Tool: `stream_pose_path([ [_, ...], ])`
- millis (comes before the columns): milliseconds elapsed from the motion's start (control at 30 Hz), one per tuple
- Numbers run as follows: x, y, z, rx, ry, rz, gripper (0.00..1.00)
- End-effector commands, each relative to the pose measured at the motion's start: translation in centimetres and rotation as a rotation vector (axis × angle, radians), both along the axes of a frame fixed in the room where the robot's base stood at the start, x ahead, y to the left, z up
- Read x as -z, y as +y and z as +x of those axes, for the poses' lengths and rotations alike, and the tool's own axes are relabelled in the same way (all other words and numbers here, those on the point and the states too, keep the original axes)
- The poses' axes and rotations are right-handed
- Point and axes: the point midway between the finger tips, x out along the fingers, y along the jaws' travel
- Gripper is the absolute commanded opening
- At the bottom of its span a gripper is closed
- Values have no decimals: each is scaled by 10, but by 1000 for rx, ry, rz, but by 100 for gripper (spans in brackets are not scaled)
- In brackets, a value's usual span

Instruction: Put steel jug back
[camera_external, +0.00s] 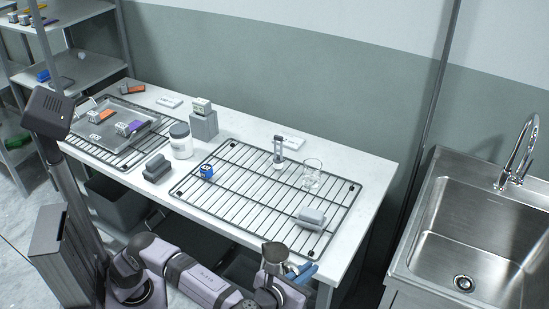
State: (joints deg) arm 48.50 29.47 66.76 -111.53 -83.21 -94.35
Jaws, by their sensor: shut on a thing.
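The steel jug (275,253) is at the bottom centre, near the front edge of the table and the right end of my arm. Its open top faces up and it looks roughly upright. My gripper (292,269), with blue parts beside the jug, is shut on the jug. The arm hides the jug's lower part, and the exact grip is too small to see. I cannot tell how high the jug is above the table level.
A sink (480,240) is at right. The rack's front middle is clear.

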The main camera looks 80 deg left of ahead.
Motion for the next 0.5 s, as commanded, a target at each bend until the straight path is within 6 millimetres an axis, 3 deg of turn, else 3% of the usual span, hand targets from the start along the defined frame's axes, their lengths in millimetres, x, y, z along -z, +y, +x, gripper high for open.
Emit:
stream_pose_path([
  [33, -14, 7, -5, -17, -5, -4, 0],
  [200, -47, 28, -20, -80, -4, -3, 0],
  [500, -86, 71, -26, -183, -1, 2, 0],
])
